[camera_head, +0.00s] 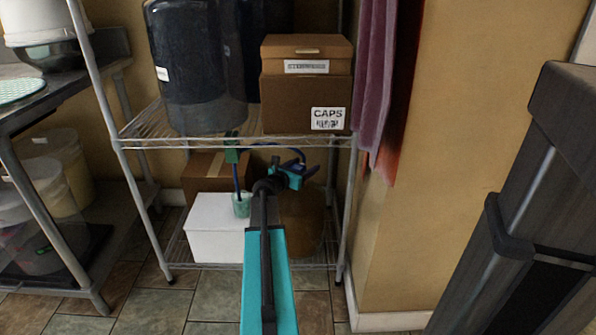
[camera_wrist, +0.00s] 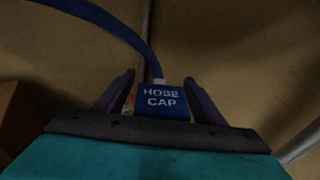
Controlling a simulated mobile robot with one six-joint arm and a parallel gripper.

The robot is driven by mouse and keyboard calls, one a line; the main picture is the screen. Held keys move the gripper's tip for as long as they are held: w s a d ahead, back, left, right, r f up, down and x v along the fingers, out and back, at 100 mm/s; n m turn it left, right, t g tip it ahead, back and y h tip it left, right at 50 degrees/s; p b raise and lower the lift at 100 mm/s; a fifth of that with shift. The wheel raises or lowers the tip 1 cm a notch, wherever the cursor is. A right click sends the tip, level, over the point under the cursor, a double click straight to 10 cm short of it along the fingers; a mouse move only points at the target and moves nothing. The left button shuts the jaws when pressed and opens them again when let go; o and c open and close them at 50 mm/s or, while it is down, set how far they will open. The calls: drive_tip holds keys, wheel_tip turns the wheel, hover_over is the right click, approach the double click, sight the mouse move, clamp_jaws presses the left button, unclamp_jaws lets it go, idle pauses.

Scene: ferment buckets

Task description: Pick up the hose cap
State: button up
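The hose cap (camera_wrist: 163,99) is a blue block with white "HOSE CAP" lettering, in the middle of the wrist view. A blue hose (camera_wrist: 118,32) runs into its top from the upper left. My gripper (camera_wrist: 158,78) has its dark fingers apart, one on each side of the cap. A gap shows at the left finger; the right finger is close to the cap, and I cannot tell whether it touches. In the head view my gripper (camera_head: 299,172) is below the upper wire shelf, beside the looped blue hose (camera_head: 292,151). I cannot make out the cap there.
The upper wire shelf (camera_head: 150,137) holds a dark bucket (camera_head: 198,75) and a box labelled "CAPS" (camera_head: 305,105). Below stand a white box (camera_head: 212,238), a teal cup (camera_head: 241,204), a cardboard box and a brown bucket (camera_head: 318,215). A shelf post (camera_head: 350,200) stands right of my gripper.

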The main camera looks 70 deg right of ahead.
drive_tip(key=c, duration=1.2)
drive_tip(key=shift+o, duration=0.2)
drive_tip(key=shift+r, duration=0.2)
drive_tip(key=shift+r+p, duration=0.7)
drive_tip(key=shift+r, duration=0.2)
drive_tip(key=shift+r+p, duration=0.55)
drive_tip(key=shift+r, duration=0.4)
drive_tip(key=f+p+v, duration=0.3)
drive_tip(key=p+v, duration=0.1)
drive_tip(key=v, duration=1.4)
drive_tip(key=shift+a+f, duration=0.15)
drive_tip(key=shift+f, duration=0.1)
drive_tip(key=p, duration=0.2)
approach(300, 165)
drive_tip(key=shift+x, duration=2.2)
